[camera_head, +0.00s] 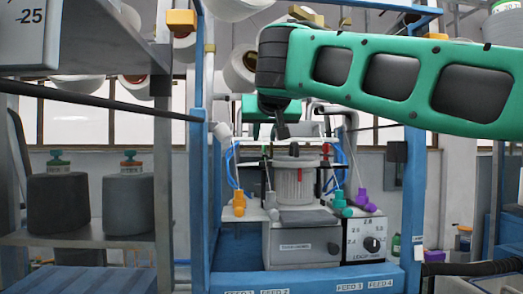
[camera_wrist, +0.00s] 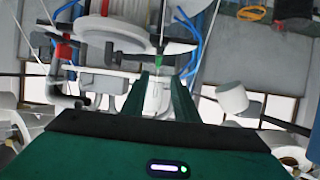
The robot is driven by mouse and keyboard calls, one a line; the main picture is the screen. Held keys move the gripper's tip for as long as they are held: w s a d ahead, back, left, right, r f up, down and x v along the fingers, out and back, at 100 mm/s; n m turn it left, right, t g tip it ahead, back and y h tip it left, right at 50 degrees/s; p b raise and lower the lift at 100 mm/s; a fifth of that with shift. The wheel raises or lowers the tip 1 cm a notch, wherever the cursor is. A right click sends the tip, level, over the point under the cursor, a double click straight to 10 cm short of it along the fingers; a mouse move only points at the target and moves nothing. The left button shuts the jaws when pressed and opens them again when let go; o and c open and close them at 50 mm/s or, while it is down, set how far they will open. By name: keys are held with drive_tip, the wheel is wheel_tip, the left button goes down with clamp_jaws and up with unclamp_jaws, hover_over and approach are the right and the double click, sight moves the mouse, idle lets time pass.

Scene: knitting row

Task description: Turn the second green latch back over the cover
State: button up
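A small bright green piece, which looks like a green latch (camera_wrist: 158,66), shows just beyond my fingertips in the wrist view. It hangs near a dark bar (camera_wrist: 115,42). My gripper (camera_wrist: 161,80) has its two dark green fingers apart, with a gap between them and nothing seen held. In the head view my gripper (camera_head: 282,130) points down above the knitting machine's ribbed pale cylinder (camera_head: 294,184). I cannot tell whether it touches the latch. I cannot tell which part is the cover, or which latch is the second.
Blue posts (camera_head: 199,170) frame the machine. Thin rods and blue tubes stand close around the head. Yarn cones (camera_head: 57,203) sit on a shelf at the left.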

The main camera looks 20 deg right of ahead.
sight(264, 154)
drive_tip(key=x, duration=0.8)
drive_tip(key=shift+w+d+f, duration=0.1)
drive_tip(key=shift+d+f, duration=0.05)
drive_tip(key=shift+d, duration=0.15)
drive_tip(key=shift+c, duration=0.3)
clamp_jaws()
